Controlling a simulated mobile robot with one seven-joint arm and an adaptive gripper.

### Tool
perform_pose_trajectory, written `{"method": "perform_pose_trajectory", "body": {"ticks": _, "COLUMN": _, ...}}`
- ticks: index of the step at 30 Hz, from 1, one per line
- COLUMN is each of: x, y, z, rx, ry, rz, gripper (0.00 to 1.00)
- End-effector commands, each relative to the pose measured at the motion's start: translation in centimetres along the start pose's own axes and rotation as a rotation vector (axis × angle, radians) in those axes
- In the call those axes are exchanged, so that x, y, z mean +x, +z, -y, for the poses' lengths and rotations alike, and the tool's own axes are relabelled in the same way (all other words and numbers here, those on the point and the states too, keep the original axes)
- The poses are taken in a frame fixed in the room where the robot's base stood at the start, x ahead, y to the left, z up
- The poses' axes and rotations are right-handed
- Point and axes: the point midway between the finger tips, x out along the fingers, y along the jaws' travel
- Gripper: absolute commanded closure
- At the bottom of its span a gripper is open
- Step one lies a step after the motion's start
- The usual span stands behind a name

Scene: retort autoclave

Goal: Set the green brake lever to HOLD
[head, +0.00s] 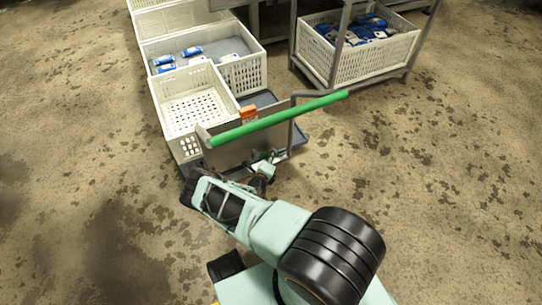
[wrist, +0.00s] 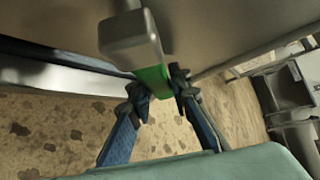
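A green piece (wrist: 153,79) with a grey block (wrist: 130,36) at its near end shows in the wrist view; I take it for the green brake lever. My gripper (wrist: 162,88) has its two dark fingers drawn in on either side of the green piece, which fills the gap between them. The fingers seem to touch it. In the head view my gripper (head: 264,163) is low beside the cart's grey end panel (head: 238,150), below the long green push bar (head: 280,118). There the lever is mostly hidden, and its marked position cannot be read.
The cart carries white crates (head: 243,76), some with blue-and-white packs. An orange item (head: 249,113) sits behind the push bar. A metal rack (head: 340,84) with another crate (head: 397,48) of packs stands at the upper right. The stained floor (head: 430,170) is clear to the right.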

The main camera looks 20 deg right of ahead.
Motion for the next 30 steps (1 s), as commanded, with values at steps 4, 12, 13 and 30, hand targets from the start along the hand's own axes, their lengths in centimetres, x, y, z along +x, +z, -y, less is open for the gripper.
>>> {"method": "perform_pose_trajectory", "body": {"ticks": 4, "x": 0.0, "y": 0.0, "z": 0.0, "rx": 0.0, "ry": 0.0, "rz": 0.0, "gripper": 1.0}}
{"method": "perform_pose_trajectory", "body": {"ticks": 12, "x": 0.0, "y": 0.0, "z": 0.0, "rx": 0.0, "ry": 0.0, "rz": 0.0, "gripper": 1.0}}
{"method": "perform_pose_trajectory", "body": {"ticks": 13, "x": 0.0, "y": 0.0, "z": 0.0, "rx": 0.0, "ry": -0.001, "rz": 0.0, "gripper": 1.0}}
{"method": "perform_pose_trajectory", "body": {"ticks": 30, "x": -0.2, "y": -0.1, "z": 2.0, "rx": -0.208, "ry": -0.2, "rz": -0.002, "gripper": 1.0}}
